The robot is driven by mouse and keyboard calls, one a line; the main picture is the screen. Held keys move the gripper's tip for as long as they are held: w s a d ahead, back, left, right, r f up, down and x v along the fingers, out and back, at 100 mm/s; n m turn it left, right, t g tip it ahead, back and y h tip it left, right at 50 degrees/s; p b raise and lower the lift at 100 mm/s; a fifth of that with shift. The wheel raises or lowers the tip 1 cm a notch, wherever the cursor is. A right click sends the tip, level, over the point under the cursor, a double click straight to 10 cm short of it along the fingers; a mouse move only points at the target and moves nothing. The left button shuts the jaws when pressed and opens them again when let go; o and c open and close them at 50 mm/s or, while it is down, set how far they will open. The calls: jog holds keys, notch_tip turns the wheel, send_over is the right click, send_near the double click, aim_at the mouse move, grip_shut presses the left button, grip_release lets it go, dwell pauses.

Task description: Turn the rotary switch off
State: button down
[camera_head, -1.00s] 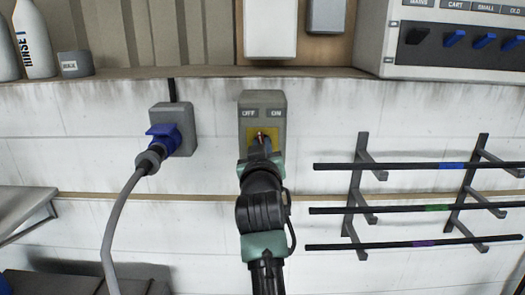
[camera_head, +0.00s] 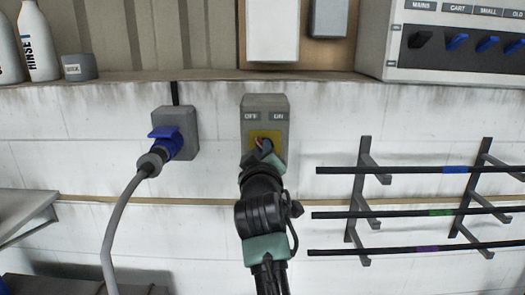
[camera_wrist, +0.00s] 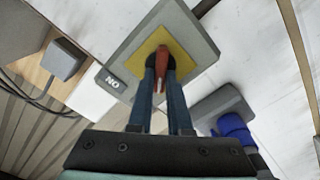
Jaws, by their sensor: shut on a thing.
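The rotary switch is a grey box (camera_head: 264,104) on the white wall, with OFF and ON labels above a yellow plate (camera_head: 277,138). In the wrist view, the grey box (camera_wrist: 188,22) and yellow plate (camera_wrist: 178,48) sit ahead of my fingers, with one label in sight. The red knob (camera_wrist: 161,62) stands out from the plate. My gripper (camera_wrist: 160,72) is shut on the knob, one dark finger on each side. In the head view my gripper (camera_head: 263,150) covers most of the knob, so its pointing direction is hard to tell there.
A grey socket (camera_head: 184,120) with a blue plug (camera_head: 165,138) and hanging cable is left of the switch. A rack of black rods (camera_head: 400,170) is to the right. A shelf edge (camera_head: 170,72) runs above, and a switch panel (camera_head: 455,60) is upper right.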

jog(key=shift+f, duration=0.1)
jog(key=c, duration=0.8)
grip_release()
jog(key=shift+c, duration=0.2)
jog(key=s+b, duration=0.4)
jog(key=s, duration=0.9)
jog(key=s+r+m+t, duration=0.8)
jog(key=s+r+t, duration=0.1)
jog(key=s+r, duration=1)
jog(key=shift+s+d+r, duration=0.3)
jog(key=shift+s+r, duration=0.1)
jog(key=shift+r, duration=0.55)
